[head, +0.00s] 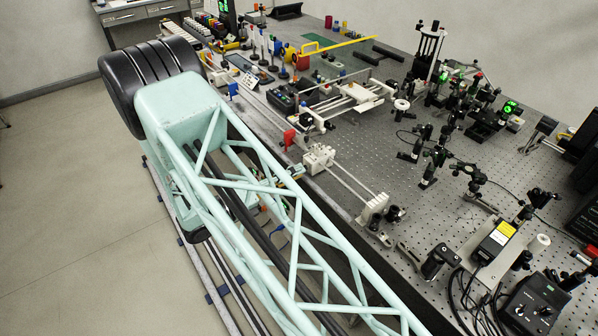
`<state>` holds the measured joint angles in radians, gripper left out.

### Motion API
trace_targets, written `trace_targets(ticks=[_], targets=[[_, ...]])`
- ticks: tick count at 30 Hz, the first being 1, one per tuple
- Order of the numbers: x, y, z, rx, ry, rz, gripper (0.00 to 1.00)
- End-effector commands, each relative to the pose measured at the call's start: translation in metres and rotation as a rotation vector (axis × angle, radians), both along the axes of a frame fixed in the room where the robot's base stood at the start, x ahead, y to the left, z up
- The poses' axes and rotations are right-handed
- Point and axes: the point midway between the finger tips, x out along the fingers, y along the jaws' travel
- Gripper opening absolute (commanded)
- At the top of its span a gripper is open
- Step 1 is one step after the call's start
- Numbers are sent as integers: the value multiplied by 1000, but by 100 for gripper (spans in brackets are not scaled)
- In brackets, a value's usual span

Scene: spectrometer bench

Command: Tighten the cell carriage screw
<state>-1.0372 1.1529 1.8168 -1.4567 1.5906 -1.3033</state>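My mint-green lattice arm crosses the front of the head view, and my gripper is out of the picture. A white block (319,157) sits at the upper end of a pair of slim rails (348,182) near the bench's front edge. Another white block (373,207) is at their lower end. Farther back, a white platform (362,92) sits on a framed slide. I cannot tell which of these is the cell carriage. Its screw is too small to make out or is hidden.
The perforated bench (335,215) carries many post-mounted optics on the right. A yellow laser-labelled box (497,238) and a black control box (533,305) with cables stand at the front right. A red piece (289,138) stands near the front edge. Open floor (60,200) lies left.

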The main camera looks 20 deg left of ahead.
Motion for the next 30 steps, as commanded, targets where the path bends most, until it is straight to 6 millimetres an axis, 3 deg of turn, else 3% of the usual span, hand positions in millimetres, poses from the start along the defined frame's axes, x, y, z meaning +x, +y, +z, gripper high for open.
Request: trace_targets(ticks=[7, 19, 24, 30], targets=[[12, -9, 0, 0, 0, 1, 15], [14, -11, 0, 0, 0, 0, 15], [14, -11, 0, 0, 0, 0, 0], [14, -11, 0, 3, -2, 0, 0]])
